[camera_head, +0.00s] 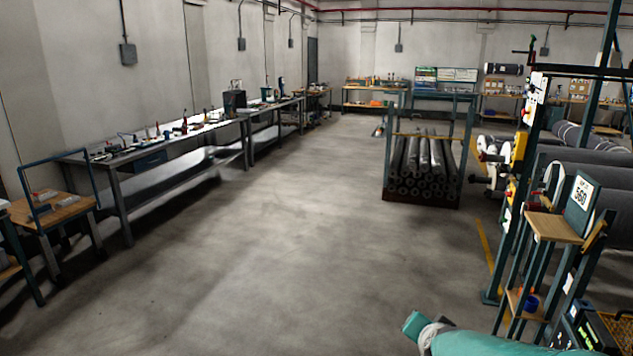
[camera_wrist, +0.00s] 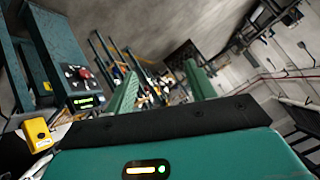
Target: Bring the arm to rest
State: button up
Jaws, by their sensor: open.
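My gripper shows in the wrist view (camera_wrist: 160,88), with its two green fingers spread apart. The gap between the fingers holds nothing; machine parts show in the distance behind it. In the head view, part of my teal arm (camera_head: 480,341) shows at the bottom right edge, low in front of the machine stand. The fingertips cannot be made out in the head view.
A rack of grey rolls (camera_head: 424,162) stands ahead. Long workbenches (camera_head: 150,150) line the left wall. The middle floor (camera_head: 270,230) is clear.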

jog(key=s+a+r+n+g+y, duration=0.1)
jog(key=s+a+r+n+y, duration=0.15)
jog(key=a, duration=0.25)
jog(key=s+a+r+n+y, duration=0.1)
jog(key=s+a+r+n, duration=0.2)
jog(key=s+a, duration=0.15)
jog(key=s+a+r+n+g, duration=0.2)
jog(key=s+n+g, duration=0.1)
jog(key=s, duration=0.7)
jog(key=shift+s+r+n+h, duration=0.25)
jog(key=shift+r+n+h, duration=0.1)
jog(key=shift+n, duration=0.2)
jog(key=shift+c, duration=0.4)
jog(key=c, duration=0.3)
jog(key=shift+d, duration=0.15)
